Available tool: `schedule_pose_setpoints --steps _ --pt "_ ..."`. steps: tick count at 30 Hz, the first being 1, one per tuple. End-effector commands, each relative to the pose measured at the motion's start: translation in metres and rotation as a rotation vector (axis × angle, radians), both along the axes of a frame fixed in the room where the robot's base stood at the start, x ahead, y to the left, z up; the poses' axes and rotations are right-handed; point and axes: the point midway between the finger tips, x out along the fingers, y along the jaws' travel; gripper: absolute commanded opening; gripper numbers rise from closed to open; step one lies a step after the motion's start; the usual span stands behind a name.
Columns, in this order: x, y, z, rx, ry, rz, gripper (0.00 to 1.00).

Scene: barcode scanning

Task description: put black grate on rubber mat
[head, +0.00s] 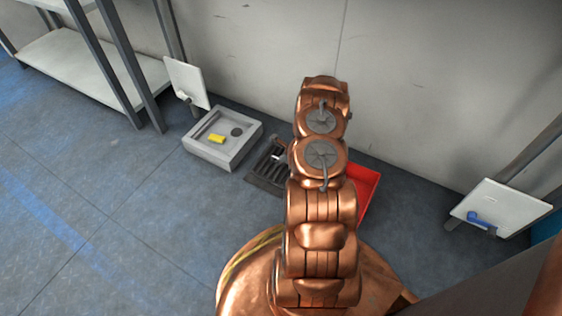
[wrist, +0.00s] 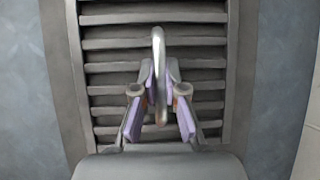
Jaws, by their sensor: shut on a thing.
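The black grate (head: 262,182) is on or close above the floor, between the grey basin and the red tray. My arm hides part of it in the head view. In the wrist view the slatted grate (wrist: 105,44) fills the middle, with a metal loop handle (wrist: 159,45) standing up from it. My gripper (wrist: 159,103) is shut on this handle, with its purple-padded fingers on either side. In the head view my gripper (head: 279,150) is small and partly hidden by the arm. I cannot make out a rubber mat.
A grey basin (head: 243,151) with a yellow block (head: 216,138) stands left of the grate. A red tray (head: 367,182) is to the right, partly behind my arm. White panels (head: 185,82) (head: 500,203) stand at both sides. The wall is close behind; the left floor is clear.

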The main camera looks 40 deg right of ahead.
Motion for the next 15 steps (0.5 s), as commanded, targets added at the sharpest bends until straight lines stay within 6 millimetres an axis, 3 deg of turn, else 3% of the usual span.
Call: schedule_pose_setpoints --steps 6,7,13,15 --pt "0.0005 0.0002 -0.0001 0.0 -0.001 0.001 0.0" --pt "0.0003 0.0002 -0.0004 0.0 0.0 0.0 0.13" --pt "0.0002 0.0 -0.0002 -0.001 0.0 0.001 0.33" --pt "0.0002 0.0001 -0.0002 0.0 0.0 0.0 0.36"
